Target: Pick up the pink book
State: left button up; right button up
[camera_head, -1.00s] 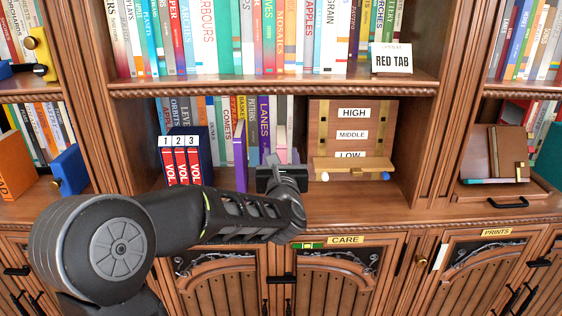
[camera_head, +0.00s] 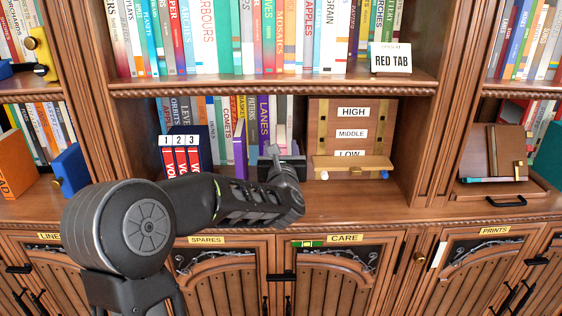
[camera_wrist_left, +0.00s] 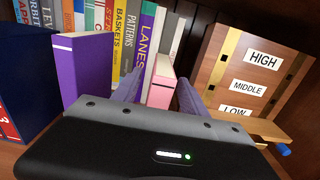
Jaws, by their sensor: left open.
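The pink book (camera_wrist_left: 161,93) stands upright on the middle shelf in the left wrist view, its pale pink spine facing me. My left gripper (camera_wrist_left: 158,91) is open, with one purple-grey finger on each side of the book in the picture. I cannot tell whether the fingers touch it or how deep they reach. In the head view my left gripper (camera_head: 281,158) is inside the middle shelf and hides most of the book. My right gripper is not in view.
A purple book (camera_head: 240,158) stands left of the gripper, with red volumes (camera_head: 180,160) in a dark case further left. A wooden board labelled HIGH, MIDDLE, LOW (camera_head: 352,137) stands to the right. A row of books (camera_wrist_left: 125,35) is behind.

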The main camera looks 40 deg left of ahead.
aim_at(280, 129)
pick_arm(q)
jog(key=p+x, duration=0.1)
jog(key=x, duration=0.3)
dwell(0.5)
grip_shut()
dwell(0.4)
jog(key=shift+r, duration=0.1)
dwell(0.8)
